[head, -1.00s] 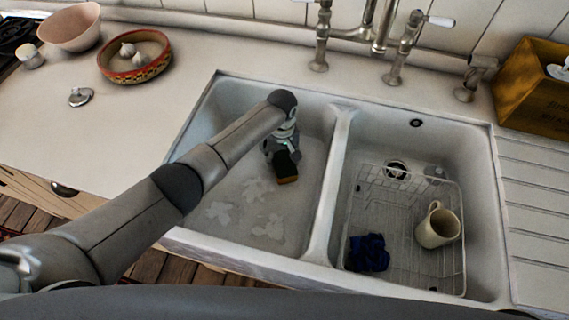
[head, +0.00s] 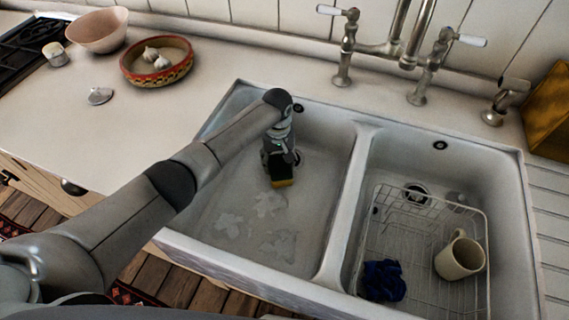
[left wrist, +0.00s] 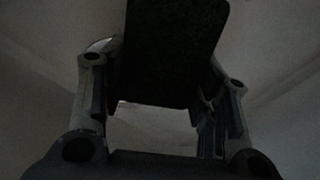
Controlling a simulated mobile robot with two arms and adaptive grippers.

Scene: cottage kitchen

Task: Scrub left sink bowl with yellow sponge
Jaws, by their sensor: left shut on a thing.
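The yellow sponge (head: 284,183) has a dark scouring side and is held low in the left sink bowl (head: 225,190), towards its back. My left gripper (head: 280,165) is shut on it. In the left wrist view the sponge (left wrist: 172,50) shows as a dark block between the two fingers of my left gripper (left wrist: 160,105). Pale, whitish patches (head: 268,204) lie on the bowl floor in front of the sponge. I cannot tell whether the sponge touches the bowl. My right gripper is not in view.
The right bowl holds a wire rack (head: 410,225), a cream mug (head: 460,257) and a dark blue cloth (head: 383,280). A divider (head: 345,215) separates the bowls. Taps (head: 400,50) stand behind. A bowl of garlic (head: 150,77) and a pink bowl (head: 97,30) are on the left counter.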

